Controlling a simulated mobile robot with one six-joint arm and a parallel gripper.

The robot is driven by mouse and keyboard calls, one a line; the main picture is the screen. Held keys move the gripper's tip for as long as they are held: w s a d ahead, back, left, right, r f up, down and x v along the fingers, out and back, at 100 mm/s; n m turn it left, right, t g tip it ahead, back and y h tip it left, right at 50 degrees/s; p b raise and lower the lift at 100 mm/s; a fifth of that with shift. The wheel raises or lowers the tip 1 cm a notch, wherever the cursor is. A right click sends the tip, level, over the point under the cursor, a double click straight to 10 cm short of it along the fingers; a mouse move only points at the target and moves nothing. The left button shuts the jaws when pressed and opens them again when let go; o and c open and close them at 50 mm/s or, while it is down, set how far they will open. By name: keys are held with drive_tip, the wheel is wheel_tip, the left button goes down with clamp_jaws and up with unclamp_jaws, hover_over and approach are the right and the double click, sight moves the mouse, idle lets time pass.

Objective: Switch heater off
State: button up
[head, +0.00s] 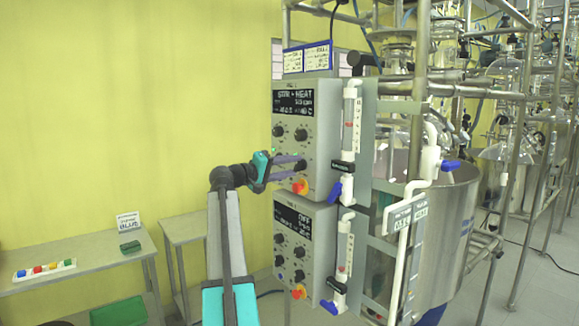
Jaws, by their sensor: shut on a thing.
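The upper control box (318,140) is a grey panel with a dark display (294,102) that reads "STIR + HEAT", with smaller figures below it. My gripper (296,165) reaches in from the left and is shut on the lower right black knob (301,166) of this box, one finger above it and one below. The knob's label and pointer are too small to read. Two more black knobs, left (278,131) and right (301,134), sit above my gripper. A red stop button (300,187) on a yellow base is just below my fingers.
A lower control box (318,240) reads "OFF" and has its own knobs and red button (299,292). Flow tubes with blue-handled valves (335,191) stand right of the boxes, before a large steel vessel (455,235). Benches (85,262) stand at left.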

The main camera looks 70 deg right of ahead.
drive_tip(key=n+p, duration=0.2)
drive_tip(key=n, duration=0.3)
drive_tip(key=shift+w, duration=0.1)
drive_tip(key=shift+n, duration=0.3)
drive_tip(key=o, duration=1.1)
drive_tip(key=shift+d, duration=0.1)
drive_tip(key=shift+c, duration=0.2)
drive_tip(key=shift+w+a+f, duration=0.1)
drive_tip(key=shift+w+a, duration=0.15)
drive_tip(key=shift+a, duration=0.3)
drive_tip(key=b+v, duration=0.3)
drive_tip(key=v, duration=0.9)
drive_tip(key=shift+w+a, duration=0.15)
drive_tip(key=shift+a, duration=0.2)
drive_tip(key=shift+w, duration=0.1)
